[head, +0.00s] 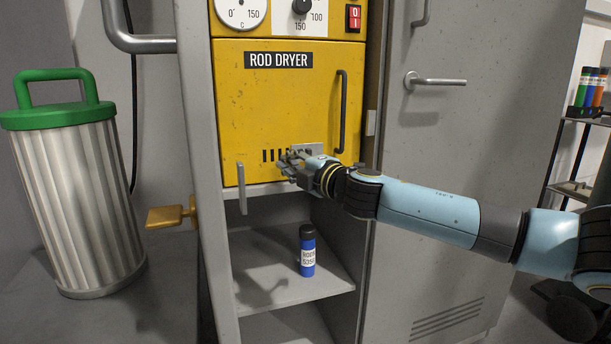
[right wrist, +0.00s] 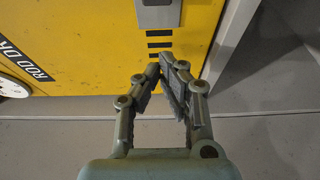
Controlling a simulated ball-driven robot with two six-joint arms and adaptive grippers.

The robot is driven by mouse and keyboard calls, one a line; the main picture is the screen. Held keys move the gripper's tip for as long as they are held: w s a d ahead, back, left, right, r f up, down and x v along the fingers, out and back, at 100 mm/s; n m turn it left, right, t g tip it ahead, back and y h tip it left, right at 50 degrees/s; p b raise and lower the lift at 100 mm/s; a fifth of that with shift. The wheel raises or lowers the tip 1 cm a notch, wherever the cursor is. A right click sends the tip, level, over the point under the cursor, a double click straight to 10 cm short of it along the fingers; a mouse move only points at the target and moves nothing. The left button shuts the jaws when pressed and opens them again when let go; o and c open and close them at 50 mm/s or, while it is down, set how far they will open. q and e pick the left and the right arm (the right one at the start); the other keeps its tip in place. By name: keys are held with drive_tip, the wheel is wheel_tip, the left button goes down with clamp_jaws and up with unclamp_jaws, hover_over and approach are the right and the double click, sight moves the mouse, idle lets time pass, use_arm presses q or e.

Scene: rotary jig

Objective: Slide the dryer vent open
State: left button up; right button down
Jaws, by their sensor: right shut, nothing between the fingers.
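The yellow rod dryer (head: 275,105) stands in a grey cabinet with its door shut. Low on the door, the vent (head: 268,155) shows dark slots beside a grey slide plate (head: 308,149), which is partly behind my right gripper (head: 288,163). In the right wrist view the vent slots (right wrist: 158,44) lie between the slide plate (right wrist: 158,14) and the fingertips (right wrist: 161,67). My right gripper is shut and empty, its fingertips close to the slots. I cannot tell whether they touch the door. My left gripper is not in view.
A blue bottle (head: 307,256) with a black cap stands on the shelf below the dryer. A dark vertical handle (head: 341,112) is on the dryer door. A ribbed bin (head: 75,200) with a green lid stands at left. A yellow paddle (head: 166,216) sticks out from the cabinet side.

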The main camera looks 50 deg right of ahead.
drive_tip(key=s+a, duration=0.1)
drive_tip(key=s, duration=0.6)
drive_tip(key=shift+s, duration=0.35)
drive_tip(key=s+d+f+m+g+h, duration=0.2)
drive_tip(key=s+d+f+m+g, duration=0.1)
drive_tip(key=f, duration=0.7)
drive_tip(key=s+d+f+m+g+h, duration=0.1)
drive_tip(key=s+d+f+m+g, duration=0.15)
drive_tip(key=f, duration=0.65)
drive_tip(key=s+a+f+m+g, duration=0.1)
drive_tip(key=s+f+m+g, duration=0.1)
drive_tip(key=s+f, duration=0.5)
drive_tip(key=s+a+f+m+g, duration=0.2)
drive_tip(key=s+f, duration=0.2)
drive_tip(key=f, duration=0.7)
drive_tip(key=s+a+f+m+g+y, duration=0.1)
drive_tip(key=s+a+f+m+g, duration=0.1)
drive_tip(key=s+a+f, duration=0.4)
drive_tip(key=s+a+f+m+g+y, duration=0.2)
drive_tip(key=s+a+f, duration=0.4)
drive_tip(key=s, duration=0.9)
drive_tip(key=s+a+f+m+g+y, duration=0.2)
drive_tip(key=s+a+f+g, duration=0.1)
drive_tip(key=s+a+f, duration=0.4)
drive_tip(key=s+f, duration=0.2)
drive_tip(key=s, duration=0.1)
drive_tip(key=shift+s+f+g, duration=0.15)
drive_tip(key=shift+s+g, duration=0.1)
drive_tip(key=shift+g, duration=0.1)
